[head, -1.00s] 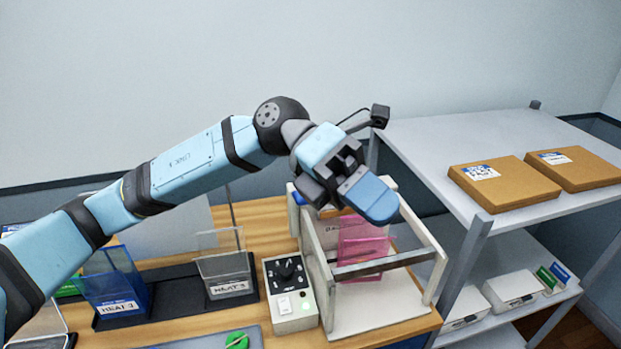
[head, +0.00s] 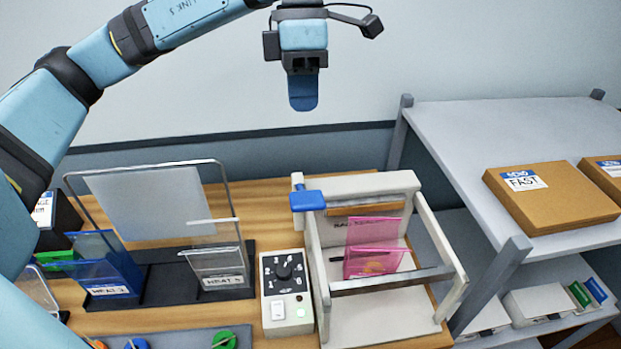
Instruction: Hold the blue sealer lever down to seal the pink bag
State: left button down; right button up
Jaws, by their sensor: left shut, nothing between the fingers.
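The blue sealer lever (head: 308,200) sticks out at the back left of the white sealer frame (head: 445,247). The pink bag (head: 373,246) stands upright inside the frame, behind the metal bar (head: 390,281). My left gripper (head: 303,104) is shut and empty. It points down in front of the wall, above the lever in the picture and apart from it. My right gripper is not in view.
A control box (head: 287,288) with a dial and a lit green light stands left of the sealer. Further left are a rack with a blue holder (head: 105,268) and a clear holder (head: 218,262). A grey shelf (head: 450,140) with brown boxes (head: 550,195) stands on the right.

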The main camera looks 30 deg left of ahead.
aim_at(309, 198)
pick_arm(q)
jog(key=p+x, duration=0.4)
jog(key=x, duration=0.9)
jog(key=shift+w, duration=0.1)
jog(key=shift+d+f, duration=0.1)
jog(key=shift+f, duration=0.5)
